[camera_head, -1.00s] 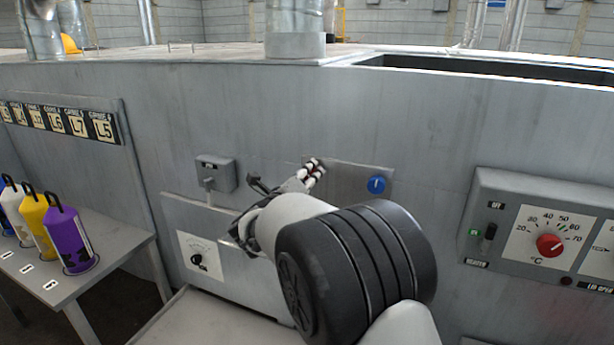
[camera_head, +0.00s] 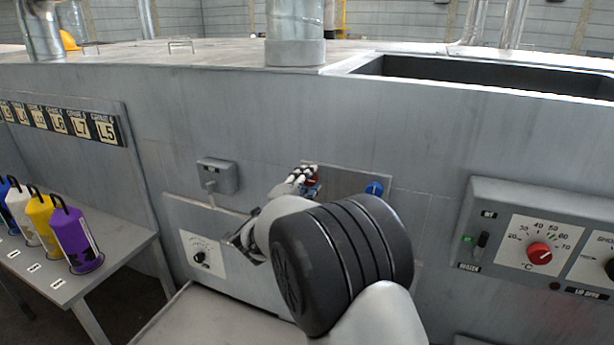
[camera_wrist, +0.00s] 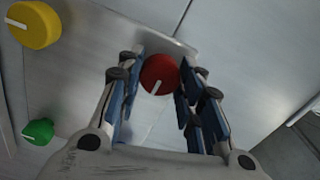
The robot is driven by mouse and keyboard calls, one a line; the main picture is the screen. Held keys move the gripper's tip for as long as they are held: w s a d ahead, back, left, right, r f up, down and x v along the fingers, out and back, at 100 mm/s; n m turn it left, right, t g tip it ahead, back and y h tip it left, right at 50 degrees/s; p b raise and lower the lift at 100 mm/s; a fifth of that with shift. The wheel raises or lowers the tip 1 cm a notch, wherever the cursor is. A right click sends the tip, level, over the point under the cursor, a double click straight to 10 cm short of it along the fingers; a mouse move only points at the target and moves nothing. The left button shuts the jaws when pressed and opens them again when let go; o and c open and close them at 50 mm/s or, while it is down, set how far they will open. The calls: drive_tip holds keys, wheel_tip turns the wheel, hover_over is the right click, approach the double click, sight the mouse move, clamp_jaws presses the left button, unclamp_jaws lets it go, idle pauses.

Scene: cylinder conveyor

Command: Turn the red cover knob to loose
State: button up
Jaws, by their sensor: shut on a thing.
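The red cover knob (camera_wrist: 160,75) sits between my gripper's two fingers in the wrist view. Its white pointer mark slants toward the lower left in that view. My gripper (camera_wrist: 160,84) is shut on this knob, with the fingers at its left and right sides. In the head view my gripper (camera_head: 303,175) is at the left part of a grey panel (camera_head: 345,182). A bit of the red knob shows beside the fingertips there, and my arm hides much of the panel.
A blue knob (camera_head: 374,189) is right of my gripper. The wrist view shows a yellow knob (camera_wrist: 34,25) and a green knob (camera_wrist: 38,132). A control box with a red temperature dial (camera_head: 540,253) is at right. Colored cylinders stand on a table (camera_head: 140,250) at left.

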drive_tip(key=n+p, duration=0.8)
drive_tip(key=n, duration=0.5)
drive_tip(key=shift+r+n+p, duration=0.1)
drive_tip(key=shift+n+p, duration=1.1)
drive_tip(key=shift+n, duration=0.7)
drive_tip(key=o, duration=1.1)
drive_tip(key=shift+c, duration=0.2)
